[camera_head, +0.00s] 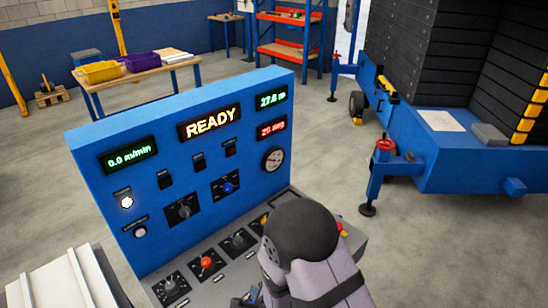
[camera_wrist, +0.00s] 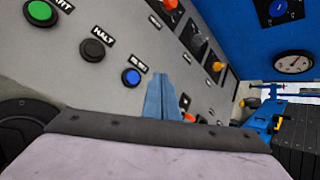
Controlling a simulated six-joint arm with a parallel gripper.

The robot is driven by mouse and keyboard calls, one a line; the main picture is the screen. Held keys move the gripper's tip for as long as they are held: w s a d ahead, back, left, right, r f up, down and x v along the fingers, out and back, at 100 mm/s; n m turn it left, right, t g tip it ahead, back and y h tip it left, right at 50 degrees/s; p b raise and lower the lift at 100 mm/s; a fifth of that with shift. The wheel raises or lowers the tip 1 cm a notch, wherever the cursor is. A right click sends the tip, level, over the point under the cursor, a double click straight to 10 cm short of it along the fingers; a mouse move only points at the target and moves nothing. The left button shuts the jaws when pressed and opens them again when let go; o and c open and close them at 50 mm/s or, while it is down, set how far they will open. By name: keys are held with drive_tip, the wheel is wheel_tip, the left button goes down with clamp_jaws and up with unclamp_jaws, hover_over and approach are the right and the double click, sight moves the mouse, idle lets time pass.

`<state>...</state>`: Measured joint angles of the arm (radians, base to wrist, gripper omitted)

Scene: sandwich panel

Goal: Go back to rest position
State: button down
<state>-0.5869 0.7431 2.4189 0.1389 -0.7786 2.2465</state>
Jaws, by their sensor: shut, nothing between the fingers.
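The blue control panel (camera_head: 110,180) stands upright in the middle of the head view, with a lit READY display (camera_head: 209,122) and a white lit lamp (camera_head: 127,202). Its sloping grey desk carries dark knobs and a red knob (camera_head: 206,262). My gripper (camera_wrist: 161,78) shows in the wrist view with its blue-grey fingers together and empty, over the grey desk. A blue button (camera_wrist: 131,77), a black HALT button (camera_wrist: 92,50) and a green button (camera_wrist: 40,12) are left of the fingers. Whether the fingertips touch the desk cannot be told. My arm hides the desk's right part in the head view.
A round gauge (camera_head: 273,159) sits on the panel's right side. A blue trailer frame (camera_head: 450,175) with a red handwheel stands to the right. A table (camera_head: 140,75) with yellow and purple bins is behind. A white ribbed object (camera_head: 62,285) is at lower left.

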drive_tip(key=s+d+r+n+g+h, duration=0.1)
drive_tip(key=s+d+r+n+g, duration=0.3)
drive_tip(key=d+n, duration=0.3)
drive_tip(key=s+d+r+n+g+h, duration=0.1)
drive_tip(key=s+d+r+n, duration=0.4)
drive_tip(key=s+d+n, duration=0.15)
drive_tip(key=s+d+r+n+g+h, duration=0.25)
drive_tip(key=s+d+r+n, duration=0.2)
drive_tip(key=d+n, duration=0.3)
wheel_tip(320, 180, down, 44)
drive_tip(key=b, duration=4.3)
drive_tip(key=shift+d+r+y, duration=0.2)
drive_tip(key=shift+d+y, duration=0.1)
drive_tip(key=shift+y, duration=0.15)
